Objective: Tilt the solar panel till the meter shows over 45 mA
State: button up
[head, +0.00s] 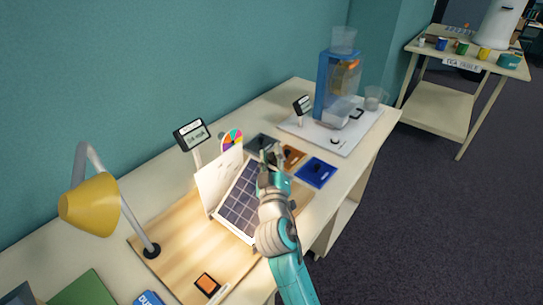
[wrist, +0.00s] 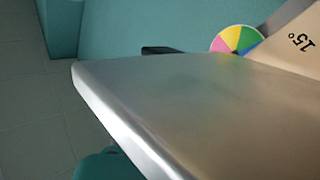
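The solar panel (head: 241,207), a dark gridded sheet with a pale frame, stands tilted on a wooden board. A pale upright plate (head: 217,178) stands beside it; the wrist view shows a "15°" mark on a beige plate (wrist: 301,42). The meter (head: 192,134) stands on a post behind the panel; its digits are too small to read. My gripper (head: 270,157) is at the panel's upper right edge; I cannot tell whether it touches it or how its fingers stand. A smooth silver-edged surface (wrist: 190,105), apparently the panel's, fills much of the wrist view.
A yellow lamp (head: 90,204) leans over the board's left side. A coloured wheel (head: 232,139) stands behind the panel. Blue (head: 316,172) and orange (head: 293,157) cards lie to the right. A blue dispenser (head: 336,88) stands on a white tray farther back.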

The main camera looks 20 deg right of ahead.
jog(key=v, duration=1.2)
jog(key=shift+f, duration=0.1)
